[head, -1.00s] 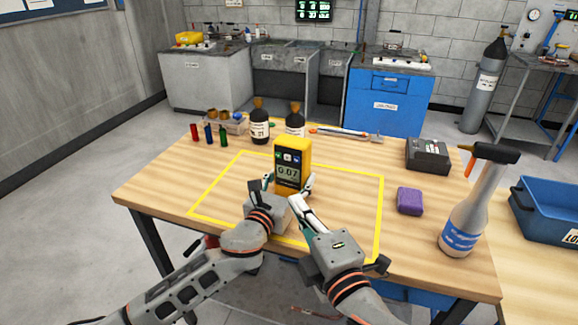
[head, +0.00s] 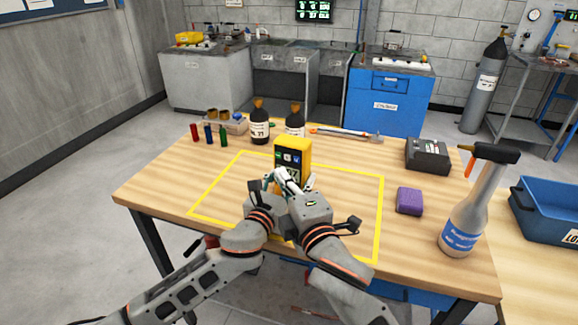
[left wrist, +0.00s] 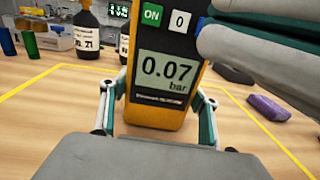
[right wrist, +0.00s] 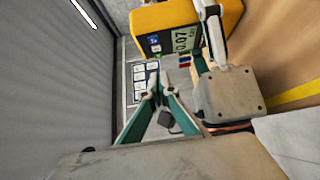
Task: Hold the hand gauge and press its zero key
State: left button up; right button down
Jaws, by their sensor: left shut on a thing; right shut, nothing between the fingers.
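The hand gauge (head: 293,147) is yellow with a dark face and stands upright above the table. My left gripper (left wrist: 158,108) is shut on its lower body. In the left wrist view its display (left wrist: 165,71) reads 0.07 bar, with a green ON key (left wrist: 152,15) and a white 0 key (left wrist: 181,21) above. My right gripper (head: 283,175) is shut and empty in front of the gauge and hides part of the display in the head view. In the left wrist view its tips (left wrist: 203,35) are just right of the 0 key; I cannot tell any contact.
A purple block (head: 409,201), a black device (head: 428,155) and a spray bottle (head: 470,210) are to the right. The yellow-taped area (head: 228,180) is otherwise clear.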

pick_arm(q)
jog(key=shift+f, duration=0.45)
pick_arm(e)
jog(key=w, duration=0.2)
jog(key=w+d, duration=0.1)
jog(key=w, duration=0.1)
jog(key=shift+w+d, duration=0.1)
jog(key=shift+w, duration=0.15)
jog(key=shift+w+d+f, duration=0.1)
jog(key=shift+w+d, duration=0.4)
jog(key=shift+w, duration=0.25)
pick_arm(q)
jog(key=shift+s, duration=0.1)
jog(key=shift+r, duration=0.15)
pick_arm(e)
send_near(289, 159)
jog(key=s, duration=0.6)
jog(key=shift+w+a, duration=0.1)
jog(key=shift+a, duration=0.4)
